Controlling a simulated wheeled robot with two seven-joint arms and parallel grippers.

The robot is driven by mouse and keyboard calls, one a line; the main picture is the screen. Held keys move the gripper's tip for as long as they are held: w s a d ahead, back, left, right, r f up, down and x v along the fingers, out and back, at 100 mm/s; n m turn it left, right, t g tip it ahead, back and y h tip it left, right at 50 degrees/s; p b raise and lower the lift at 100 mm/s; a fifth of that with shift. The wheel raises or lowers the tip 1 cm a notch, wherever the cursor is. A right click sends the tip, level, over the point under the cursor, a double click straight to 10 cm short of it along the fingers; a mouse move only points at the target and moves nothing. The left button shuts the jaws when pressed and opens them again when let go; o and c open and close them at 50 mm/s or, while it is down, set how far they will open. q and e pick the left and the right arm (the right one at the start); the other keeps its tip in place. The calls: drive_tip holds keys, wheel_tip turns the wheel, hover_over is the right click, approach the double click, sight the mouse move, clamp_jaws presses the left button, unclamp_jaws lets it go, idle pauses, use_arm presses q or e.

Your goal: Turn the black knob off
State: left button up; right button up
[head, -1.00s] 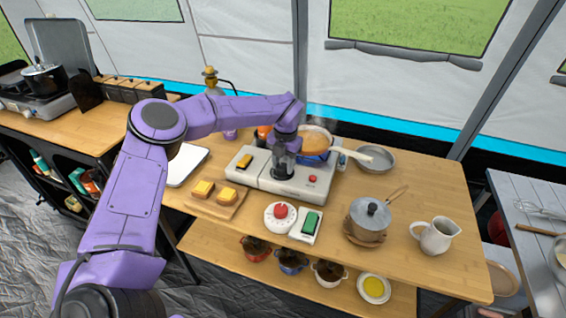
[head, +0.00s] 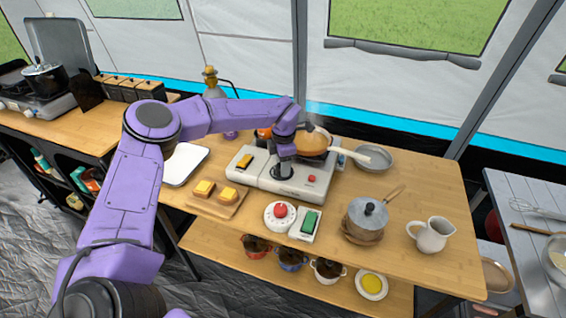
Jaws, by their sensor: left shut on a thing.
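The black knob (head: 283,172) is on the front of the white portable stove (head: 257,180), near its middle, and is largely hidden by my gripper. My left gripper (head: 284,163) reaches down onto it from above and is shut on it. How far the knob is turned cannot be made out. A pan with a pale handle (head: 375,158) sits on the stove behind my gripper, with faint steam above it. My right gripper is not in view.
A yellow switch (head: 245,161) and a red button (head: 312,179) flank the knob. In front are a bread board (head: 219,210), a timer (head: 278,217) and a green-topped block (head: 309,222). A lidded pot (head: 366,220), white jug (head: 431,235) and grey pan (head: 374,159) stand to the right.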

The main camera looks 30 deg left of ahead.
use_arm(q)
drive_tip(key=shift+m, duration=0.4)
drive_tip(key=o, duration=1)
drive_tip(key=shift+o, duration=0.2)
wheel_tip(320, 180, up, 11)
drive_tip(key=b, duration=0.1)
drive_tip(key=shift+s+d+f+b, duration=0.2)
drive_tip(key=shift+d+b, duration=0.05)
drive_tip(key=shift+b, duration=0.15)
